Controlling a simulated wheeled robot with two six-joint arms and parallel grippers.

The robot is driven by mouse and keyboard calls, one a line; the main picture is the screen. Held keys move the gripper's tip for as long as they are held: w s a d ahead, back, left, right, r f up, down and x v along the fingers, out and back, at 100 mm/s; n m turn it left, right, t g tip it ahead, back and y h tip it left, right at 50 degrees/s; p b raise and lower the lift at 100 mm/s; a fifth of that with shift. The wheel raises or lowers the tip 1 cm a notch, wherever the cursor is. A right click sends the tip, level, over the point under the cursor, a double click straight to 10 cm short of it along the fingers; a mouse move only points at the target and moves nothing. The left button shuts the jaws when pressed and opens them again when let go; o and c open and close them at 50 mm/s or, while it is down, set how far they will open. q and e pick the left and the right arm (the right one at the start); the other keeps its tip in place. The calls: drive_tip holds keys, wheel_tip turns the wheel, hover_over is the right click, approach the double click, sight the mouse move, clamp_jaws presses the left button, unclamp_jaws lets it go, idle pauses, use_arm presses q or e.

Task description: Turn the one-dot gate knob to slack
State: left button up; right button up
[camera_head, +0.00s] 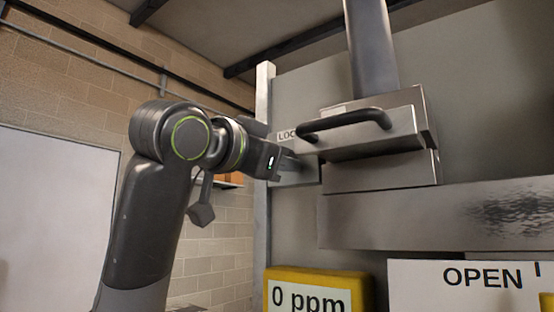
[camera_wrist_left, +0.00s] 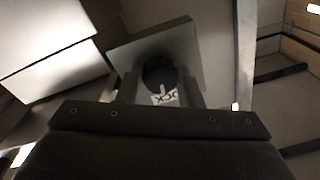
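My left gripper (camera_head: 288,163) reaches in from the left to a grey metal plate (camera_head: 300,174) beside the handled metal unit. In the left wrist view, a dark round knob (camera_wrist_left: 159,72) sits on a square grey plate (camera_wrist_left: 130,50), between the fingers of the left gripper (camera_wrist_left: 160,88). The fingers stand apart on either side of the knob; whether they press on it is too dark to tell. A white label, partly hidden, reads "LOCK" (camera_wrist_left: 165,96) next to the knob. No dot marks and no "slack" wording can be made out. My right gripper is not in view.
A metal box with a black bar handle (camera_head: 345,122) is close to the right of the left gripper. A vertical pipe (camera_head: 371,50) rises above it. Below are a yellow "0 ppm" box (camera_head: 318,280) and an "OPEN" sign (camera_head: 470,285). A whiteboard (camera_head: 55,220) hangs at left.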

use_arm(q)
drive_tip(key=o, duration=0.4)
drive_tip(key=b+v, duration=0.5)
drive_tip(key=v, duration=1.2)
drive_tip(key=shift+s+b, duration=0.2)
drive_tip(key=shift+b, duration=0.2)
drive_tip(key=shift+a+f, duration=0.1)
